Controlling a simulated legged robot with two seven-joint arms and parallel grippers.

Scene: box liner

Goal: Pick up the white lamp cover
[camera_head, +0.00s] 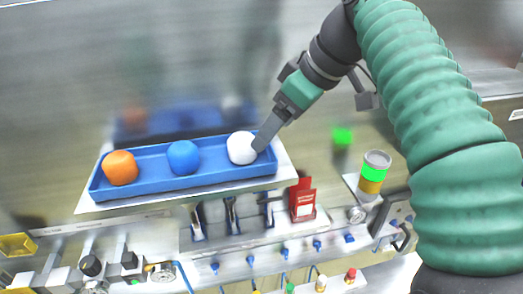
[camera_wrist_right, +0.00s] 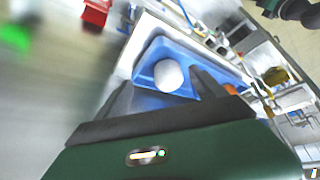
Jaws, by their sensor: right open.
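The white lamp cover (camera_head: 242,148) is a rounded white piece in the right end of a blue tray (camera_head: 214,179). A blue cover (camera_head: 184,157) sits in the tray's middle and an orange cover (camera_head: 120,168) at its left end. My right gripper (camera_head: 262,147) reaches down from the upper right to the right side of the white cover. In the right wrist view, the white cover (camera_wrist_right: 168,75) shows ahead of the fingers, between their lines. The fingers (camera_wrist_right: 158,90) are apart, and I cannot tell whether they touch it. My left gripper is not in view.
The tray stands on a pale plate (camera_head: 286,172). Below it are a red holder (camera_head: 303,200) and a panel with several small fittings (camera_head: 283,252). A cylinder with a green band (camera_head: 374,172) stands to the right, near my arm.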

